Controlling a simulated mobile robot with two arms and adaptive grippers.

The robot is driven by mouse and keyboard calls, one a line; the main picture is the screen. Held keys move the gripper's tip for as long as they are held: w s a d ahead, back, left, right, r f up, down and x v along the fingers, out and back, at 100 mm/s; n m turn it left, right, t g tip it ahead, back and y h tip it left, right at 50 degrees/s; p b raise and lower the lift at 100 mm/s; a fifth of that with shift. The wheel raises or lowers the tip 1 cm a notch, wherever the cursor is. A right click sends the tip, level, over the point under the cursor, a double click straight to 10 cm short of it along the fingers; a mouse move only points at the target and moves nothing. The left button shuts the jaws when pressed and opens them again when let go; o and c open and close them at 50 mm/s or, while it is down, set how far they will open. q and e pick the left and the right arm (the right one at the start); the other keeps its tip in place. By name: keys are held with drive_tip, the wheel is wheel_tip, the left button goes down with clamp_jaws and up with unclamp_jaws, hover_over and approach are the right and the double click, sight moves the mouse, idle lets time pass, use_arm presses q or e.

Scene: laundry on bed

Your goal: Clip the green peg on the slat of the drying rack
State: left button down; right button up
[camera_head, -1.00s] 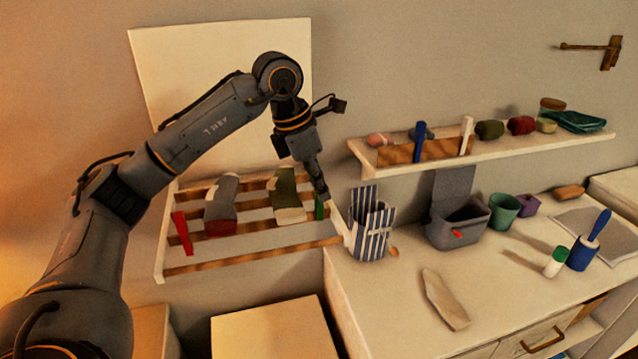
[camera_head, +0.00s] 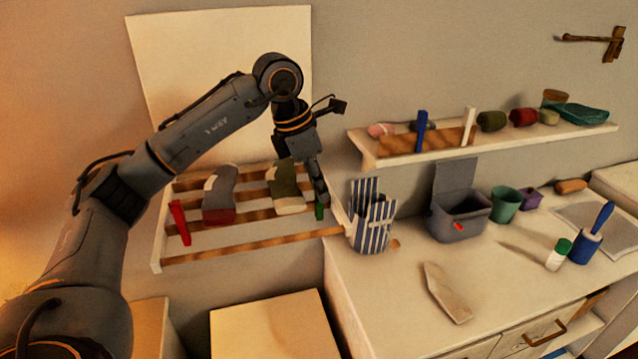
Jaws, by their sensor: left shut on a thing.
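My left gripper (camera_head: 320,196) points down at the right end of the wall-mounted drying rack (camera_head: 252,246). It is shut on the green peg (camera_head: 320,211), whose lower part shows below the fingers. The peg is upright at a brown slat of the rack, close to the right side rail. I cannot tell whether its jaws straddle the slat. A red peg (camera_head: 180,222) is on the rack at the far left. Two socks hang over the slats, a grey and red one (camera_head: 219,195) and a green and cream one (camera_head: 286,188). My right gripper is out of view.
A striped bag (camera_head: 372,232) stands on the counter (camera_head: 392,310) just right of the rack. A grey bin (camera_head: 458,222) with a raised lid is farther right. A wall shelf (camera_head: 545,134) holds a blue peg (camera_head: 421,131), a white peg (camera_head: 468,126) and rolled items.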

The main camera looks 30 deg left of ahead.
use_arm(q)
drive_tip(key=shift+f, duration=0.1)
drive_tip(key=c, duration=1.2)
unclamp_jaws()
drive_tip(key=v, duration=1.2)
